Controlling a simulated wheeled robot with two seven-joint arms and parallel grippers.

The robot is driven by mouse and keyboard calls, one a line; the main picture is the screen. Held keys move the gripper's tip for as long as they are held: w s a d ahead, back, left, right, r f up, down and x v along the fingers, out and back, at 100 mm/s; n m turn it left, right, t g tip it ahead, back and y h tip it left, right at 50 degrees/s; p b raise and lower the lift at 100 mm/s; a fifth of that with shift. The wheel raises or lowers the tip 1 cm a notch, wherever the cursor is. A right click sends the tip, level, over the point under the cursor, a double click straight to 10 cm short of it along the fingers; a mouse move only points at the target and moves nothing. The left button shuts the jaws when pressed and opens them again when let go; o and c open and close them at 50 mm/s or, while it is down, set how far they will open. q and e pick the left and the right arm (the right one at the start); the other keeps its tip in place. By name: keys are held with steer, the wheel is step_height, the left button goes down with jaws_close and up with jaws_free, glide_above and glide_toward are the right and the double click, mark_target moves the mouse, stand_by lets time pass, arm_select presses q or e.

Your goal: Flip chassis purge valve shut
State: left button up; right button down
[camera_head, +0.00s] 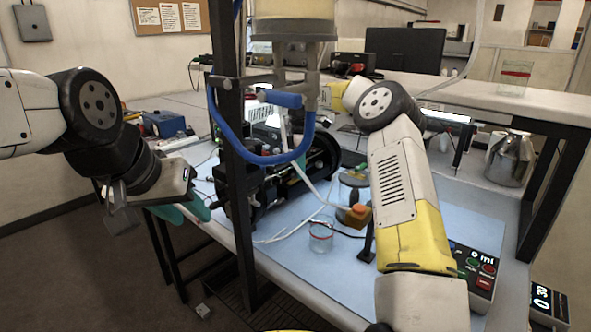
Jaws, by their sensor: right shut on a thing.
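A small valve with a blue handle (280,98) sits under the hanging cylinder (292,25), beside the black upright post. The handle lies about level, pointing left. A blue hose (262,160) loops below it. My right arm reaches up from the bottom, and its gripper (324,97) is at the right end of the blue handle, apparently shut on it; my wrist partly hides the fingers. My left gripper (120,207) hangs at the left, away from the valve, beside the table edge. Its finger gap is not clear.
A black cylindrical machine (290,170) lies on the blue-topped table (300,255) below the valve. A glass beaker (320,237), an orange-capped bottle (355,214) and a pump display (476,270) stand nearby. A steel jug (510,158) is at the right.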

steer(key=m, duration=0.3)
steer(key=s+m, duration=0.1)
steer(key=m, duration=0.5)
steer(key=shift+s+a+r, duration=0.15)
steer(key=shift+s+a, duration=0.15)
steer(key=shift+a, duration=0.1)
steer(key=shift+m, duration=0.3)
steer(key=c, duration=1.7)
jaws_free()
step_height(320, 180, up, 8)
steer(key=shift+s, duration=0.1)
